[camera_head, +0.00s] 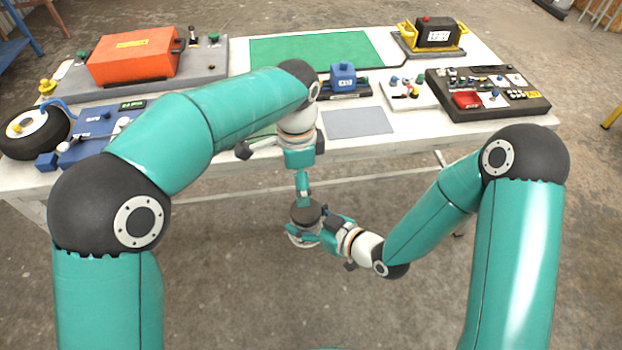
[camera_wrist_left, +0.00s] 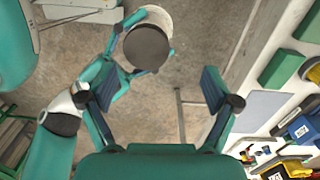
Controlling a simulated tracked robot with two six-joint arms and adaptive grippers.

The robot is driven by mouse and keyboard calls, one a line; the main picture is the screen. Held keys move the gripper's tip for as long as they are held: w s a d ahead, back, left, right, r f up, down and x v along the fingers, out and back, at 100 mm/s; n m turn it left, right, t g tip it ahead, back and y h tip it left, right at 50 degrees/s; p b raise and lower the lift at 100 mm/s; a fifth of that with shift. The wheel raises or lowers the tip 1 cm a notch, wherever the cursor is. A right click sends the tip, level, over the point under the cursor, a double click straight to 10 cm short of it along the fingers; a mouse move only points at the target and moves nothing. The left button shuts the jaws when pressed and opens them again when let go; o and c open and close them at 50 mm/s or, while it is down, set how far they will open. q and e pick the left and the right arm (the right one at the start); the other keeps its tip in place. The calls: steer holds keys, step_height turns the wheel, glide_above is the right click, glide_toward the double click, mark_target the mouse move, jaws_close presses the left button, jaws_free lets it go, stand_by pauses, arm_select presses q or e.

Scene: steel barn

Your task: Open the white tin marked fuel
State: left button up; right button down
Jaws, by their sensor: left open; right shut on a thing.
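The white tin (camera_head: 298,238) is held off the table's front edge, over the floor, with a dark round lid (camera_head: 306,212) on its top. In the left wrist view the dark lid (camera_wrist_left: 147,47) overlaps the pale tin body (camera_wrist_left: 155,16). No fuel marking can be read. My right gripper (camera_head: 311,232) is shut on the tin from the right side. My left gripper (camera_head: 302,190) points down just above the lid. In the left wrist view its two fingers (camera_wrist_left: 160,88) are apart with nothing between them, and the lid lies beyond them.
The white table (camera_head: 400,150) stands behind the tin. It carries an orange box (camera_head: 133,55), a green mat (camera_head: 315,50), a blue block (camera_head: 343,76), a grey pad (camera_head: 357,122), a dark panel (camera_head: 490,90) and a yellow-black device (camera_head: 432,36). Open floor lies below the tin.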

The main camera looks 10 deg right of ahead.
mark_target(310, 207)
arm_select(q)
steer(key=shift+s+d+r+m, duration=0.2)
steer(key=shift+s+d, duration=0.1)
steer(key=shift+d, duration=0.25)
steer(key=shift+s+d+r+m, duration=0.1)
steer(key=shift+s+d+r, duration=0.15)
steer(key=shift+d, duration=0.3)
steer(key=shift+s+f, duration=0.1)
steer(key=shift+f, duration=0.2)
step_height(310, 207, down, 7)
steer(key=shift+f, duration=0.2)
steer(key=c, duration=1.2)
steer(key=shift+w+n, duration=0.25)
steer(key=shift+n, duration=0.25)
steer(key=shift+s+a, duration=0.1)
steer(key=shift+r, duration=0.35)
